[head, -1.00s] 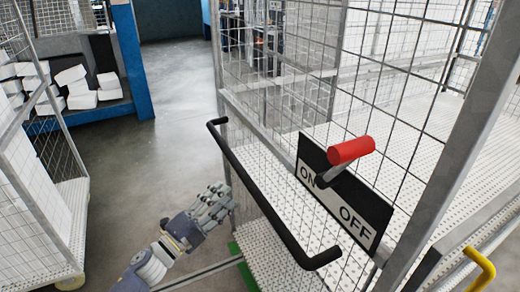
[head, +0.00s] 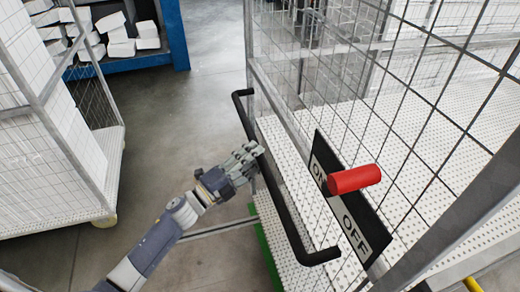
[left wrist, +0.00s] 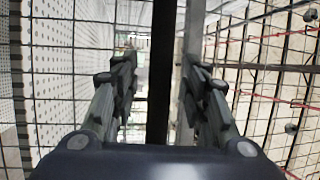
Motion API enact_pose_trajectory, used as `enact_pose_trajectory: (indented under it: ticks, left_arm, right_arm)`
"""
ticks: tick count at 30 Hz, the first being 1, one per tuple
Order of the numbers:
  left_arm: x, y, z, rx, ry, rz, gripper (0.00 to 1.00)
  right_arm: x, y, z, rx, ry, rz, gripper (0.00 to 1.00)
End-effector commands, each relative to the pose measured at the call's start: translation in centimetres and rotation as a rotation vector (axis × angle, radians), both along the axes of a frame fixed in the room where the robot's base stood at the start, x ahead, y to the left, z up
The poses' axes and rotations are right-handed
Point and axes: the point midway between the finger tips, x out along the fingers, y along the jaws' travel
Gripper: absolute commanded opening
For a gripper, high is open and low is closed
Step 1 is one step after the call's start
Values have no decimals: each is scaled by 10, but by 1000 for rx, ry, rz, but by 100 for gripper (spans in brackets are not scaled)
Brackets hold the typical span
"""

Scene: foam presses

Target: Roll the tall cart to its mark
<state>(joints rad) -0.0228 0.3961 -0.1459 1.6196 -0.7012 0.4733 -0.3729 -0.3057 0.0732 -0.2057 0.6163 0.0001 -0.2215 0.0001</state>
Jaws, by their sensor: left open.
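The tall cart (head: 460,205) is a grey metal frame with wire mesh sides and white perforated decks, standing to the right in the head view. A black push handle (head: 290,225) runs along its near side. My left gripper (head: 252,160) is open at the far half of this handle. In the left wrist view, a dark vertical bar (left wrist: 162,70), apparently the handle, lies between the open fingers, with the cart's mesh behind. Whether the fingers touch the bar I cannot tell. My right gripper is out of view.
An ON/OFF sign (head: 352,205) with a red lever (head: 354,180) stands by the handle. A green strip (head: 266,245) lies along the cart's lower edge. Another mesh cart (head: 60,200) stands at left. A blue shelf (head: 173,35) holds white blocks behind. Grey floor between is clear.

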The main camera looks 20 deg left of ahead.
Motion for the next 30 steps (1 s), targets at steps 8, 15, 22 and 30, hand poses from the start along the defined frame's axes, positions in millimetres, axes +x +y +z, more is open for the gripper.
enact_pose_trajectory:
  ticks: [8, 15, 22, 30]
  left_arm:
    - [19, -13, 4, 0, 0, 0, 41]
    - [20, -13, 4, 1, 1, 0, 41]
    - [20, -13, 4, 1, 1, 0, 0]
    - [26, -22, 3, 0, -1, -1, 0]
  right_arm:
    - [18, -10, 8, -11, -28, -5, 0]
    - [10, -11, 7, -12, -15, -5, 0]
    - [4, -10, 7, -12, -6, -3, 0]
    - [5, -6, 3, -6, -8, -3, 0]
